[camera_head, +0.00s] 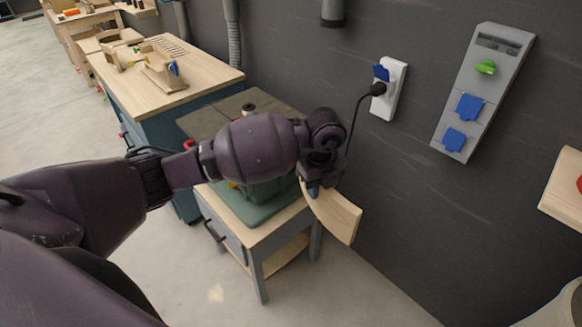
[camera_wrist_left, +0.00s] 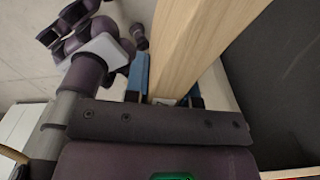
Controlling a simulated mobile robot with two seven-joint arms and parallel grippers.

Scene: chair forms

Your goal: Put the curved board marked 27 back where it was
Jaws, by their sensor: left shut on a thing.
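The curved board (camera_head: 336,215) is pale wood. It sticks out to the lower right from my left gripper (camera_head: 314,188), over the right edge of the small workbench. My left gripper is shut on one end of it. In the left wrist view the board (camera_wrist_left: 195,45) runs up and away from between the blue-tipped fingers of my left gripper (camera_wrist_left: 168,90). No number 27 can be read on it. My right gripper is not in view in the head view.
The small workbench (camera_head: 253,236) carries a green machine base (camera_head: 250,208), partly hidden by my arm. A wooden-topped cabinet (camera_head: 130,95) with wooden parts stands behind left. The grey wall holds a socket (camera_head: 392,100) with a plugged cable and a grey panel (camera_head: 482,90). Floor is clear in front.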

